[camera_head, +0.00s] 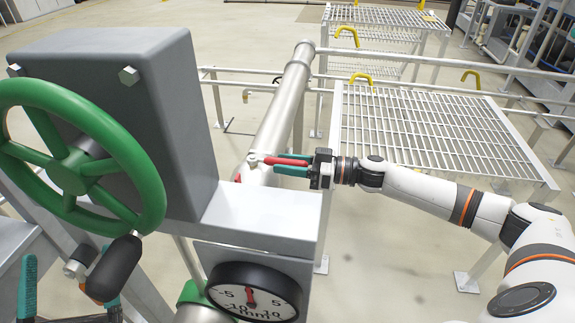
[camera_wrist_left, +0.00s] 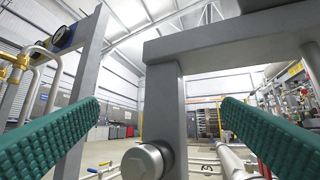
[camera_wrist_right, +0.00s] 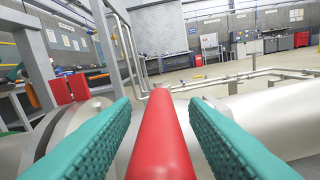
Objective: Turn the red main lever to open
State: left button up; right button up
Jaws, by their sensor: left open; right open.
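In the right wrist view the lever (camera_wrist_right: 160,140) runs between the two teal fingers of my right gripper (camera_wrist_right: 160,108), with a narrow gap on each side. My right gripper (camera_head: 280,167) is open around the lever in the head view, its arm reaching in from the right. My left gripper (camera_head: 68,280) is open at the lower left, below the green handwheel (camera_head: 75,160). In the left wrist view nothing is gripped; a grey post and a round silver end (camera_wrist_left: 148,160) show beyond the fingers.
The grey gearbox (camera_head: 110,90) and a round dial gauge (camera_head: 253,290) stand left of my right gripper. The handwheel's black handle (camera_head: 115,268) is close to my left gripper. Grated platforms (camera_head: 430,130) and rails lie behind my right arm. Open floor shows at the back left.

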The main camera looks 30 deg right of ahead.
jog(key=shift+w+a, duration=0.1)
jog(key=shift+c, duration=0.5)
grip_shut()
